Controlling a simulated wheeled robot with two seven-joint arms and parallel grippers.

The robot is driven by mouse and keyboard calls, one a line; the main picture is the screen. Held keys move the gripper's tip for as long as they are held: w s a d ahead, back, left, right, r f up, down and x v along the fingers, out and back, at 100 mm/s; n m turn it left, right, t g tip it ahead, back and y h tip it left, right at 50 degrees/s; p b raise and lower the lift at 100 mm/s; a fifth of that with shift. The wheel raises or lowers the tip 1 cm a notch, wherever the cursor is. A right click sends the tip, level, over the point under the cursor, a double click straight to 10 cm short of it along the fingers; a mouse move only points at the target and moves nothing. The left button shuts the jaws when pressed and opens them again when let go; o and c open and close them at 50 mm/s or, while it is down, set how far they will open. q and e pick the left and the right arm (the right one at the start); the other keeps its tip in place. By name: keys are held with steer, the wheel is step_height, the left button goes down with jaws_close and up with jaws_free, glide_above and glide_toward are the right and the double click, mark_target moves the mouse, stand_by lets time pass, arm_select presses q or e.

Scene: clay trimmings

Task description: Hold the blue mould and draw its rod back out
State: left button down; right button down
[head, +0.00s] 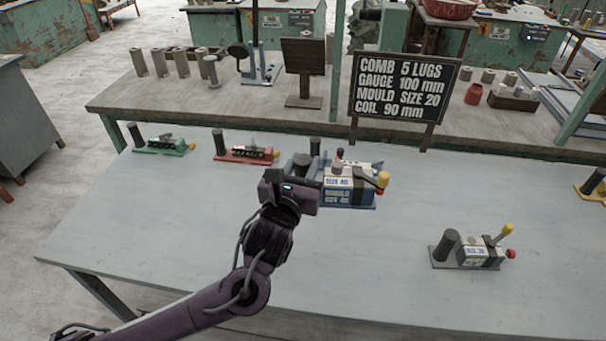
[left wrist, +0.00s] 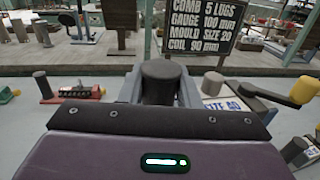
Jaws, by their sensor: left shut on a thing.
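The blue mould (head: 347,190) stands on the near table, with a blue base and a white block lettered SIZE 40. A lever with a yellow knob (head: 383,180) is at its right side; it also shows in the left wrist view (left wrist: 304,90). My left gripper (head: 302,170) is at the mould's left end, shut on its dark upright post (left wrist: 160,82), which stands between the two fingers in the left wrist view. My gripper body hides part of the mould's left end. I cannot make out the rod clearly. My right gripper is not in view.
A green device (head: 160,146) and a red one (head: 245,154) stand to the left. A grey mould (head: 470,252) stands at the right front, and a yellow one (head: 593,186) at the right edge. A lettered board (head: 403,88) stands behind.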

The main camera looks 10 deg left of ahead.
arm_select(q)
step_height(320, 180, down, 16)
steer(key=b, duration=0.6)
steer(key=shift+b, duration=0.35)
stand_by(1.4)
steer(key=shift+f, duration=0.2)
steer(key=shift+f+b, duration=0.55)
steer(key=shift+f, duration=0.65)
steer(key=shift+p, duration=0.55)
steer(key=shift+f, duration=0.3)
